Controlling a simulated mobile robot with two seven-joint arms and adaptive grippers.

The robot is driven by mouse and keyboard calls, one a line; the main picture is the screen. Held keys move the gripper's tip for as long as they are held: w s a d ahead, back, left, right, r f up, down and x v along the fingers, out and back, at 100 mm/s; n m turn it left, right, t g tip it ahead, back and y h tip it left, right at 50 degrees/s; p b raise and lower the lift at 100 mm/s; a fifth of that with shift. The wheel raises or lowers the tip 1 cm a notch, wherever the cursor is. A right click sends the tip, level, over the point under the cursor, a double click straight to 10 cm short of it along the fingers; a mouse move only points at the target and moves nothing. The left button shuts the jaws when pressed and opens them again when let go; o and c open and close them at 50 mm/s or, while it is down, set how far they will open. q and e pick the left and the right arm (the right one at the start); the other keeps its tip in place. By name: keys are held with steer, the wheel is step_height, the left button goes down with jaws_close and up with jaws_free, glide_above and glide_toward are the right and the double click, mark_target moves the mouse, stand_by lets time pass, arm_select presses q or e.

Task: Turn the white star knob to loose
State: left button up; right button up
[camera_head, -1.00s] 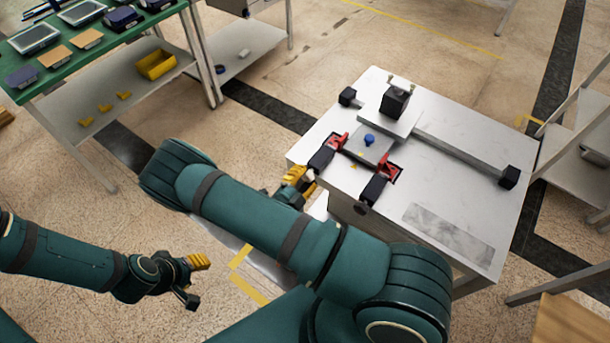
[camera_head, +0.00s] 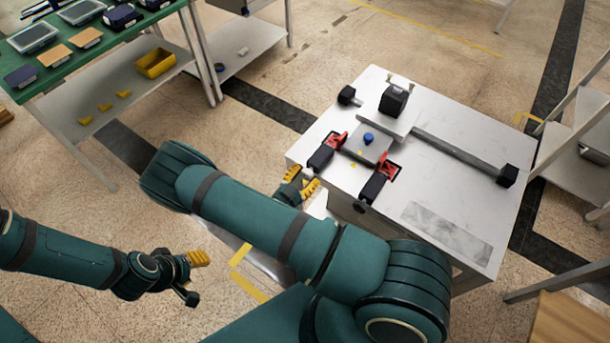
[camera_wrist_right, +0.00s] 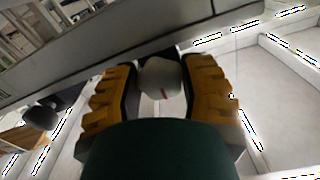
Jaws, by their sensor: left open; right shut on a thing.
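The white star knob (camera_wrist_right: 160,78) shows in the right wrist view as a pale rounded piece with a small red mark, between the two yellow-padded fingers of my right gripper (camera_wrist_right: 163,88). The gripper is shut on it. In the head view my right gripper (camera_head: 303,182) is at the near left side of the grey bench, and only a small white bit of the knob (camera_head: 308,173) shows by its fingers. My forearm hides part of that gripper. My left gripper (camera_head: 193,277) is open and empty, low at the left, away from the bench.
The bench top (camera_head: 455,205) carries red-and-black clamps (camera_head: 383,170), a plate with a blue knob (camera_head: 368,138), a black block (camera_head: 393,99) and a long bar (camera_head: 458,155). A green-topped table (camera_head: 120,45) stands at the upper left. Open floor lies between.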

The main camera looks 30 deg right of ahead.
steer(key=shift+n, duration=0.3)
steer(key=o, duration=1.2)
steer(key=v, duration=1.2)
